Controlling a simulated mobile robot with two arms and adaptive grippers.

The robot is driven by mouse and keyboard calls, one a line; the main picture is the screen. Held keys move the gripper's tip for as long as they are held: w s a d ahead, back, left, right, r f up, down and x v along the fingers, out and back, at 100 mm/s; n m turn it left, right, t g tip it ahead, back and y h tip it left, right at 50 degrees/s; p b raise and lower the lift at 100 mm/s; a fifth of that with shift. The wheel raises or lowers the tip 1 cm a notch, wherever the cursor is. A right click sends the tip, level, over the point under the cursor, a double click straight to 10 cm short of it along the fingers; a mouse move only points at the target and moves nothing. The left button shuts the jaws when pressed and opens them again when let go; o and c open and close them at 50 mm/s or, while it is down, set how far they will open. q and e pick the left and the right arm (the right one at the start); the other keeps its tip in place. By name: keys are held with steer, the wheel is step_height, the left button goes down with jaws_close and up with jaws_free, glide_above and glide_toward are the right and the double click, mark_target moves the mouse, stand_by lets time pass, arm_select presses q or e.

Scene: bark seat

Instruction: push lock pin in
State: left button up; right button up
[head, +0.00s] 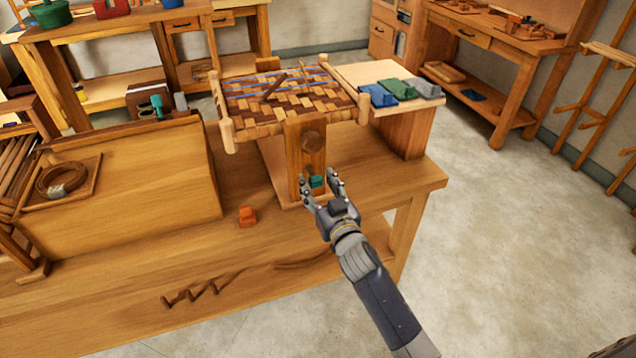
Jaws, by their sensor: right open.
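A small teal piece (316,181), which looks like the lock pin, sits low on the front of an upright wooden post (293,158). A round wooden knob (312,141) is above it on the same post. My right gripper (319,182) is open in front of the post, with one finger on each side of the teal piece. I cannot tell whether the fingers touch it. The post carries a frame with a woven bark seat (285,108). My left gripper is not in view.
An orange block (247,216) and dark bark strips (201,290) lie on the workbench (130,262). A coil (62,181) in a tray is at left. Folded blue, green and grey cloths (402,90) lie on a side block. The bench front is mostly clear.

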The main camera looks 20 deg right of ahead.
mark_target(317, 183)
steer(key=shift+w, duration=0.2)
jaws_close()
steer(key=shift+w+a+b, duration=0.1)
steer(key=shift+w+b, duration=0.25)
steer(key=shift+w, duration=0.95)
steer(key=shift+r, duration=0.1)
steer(key=shift+c, duration=1.4)
jaws_free()
steer(key=shift+r, duration=0.1)
steer(key=shift+o, duration=1.4)
steer(key=shift+w+f, duration=0.15)
steer(key=shift+f, duration=0.05)
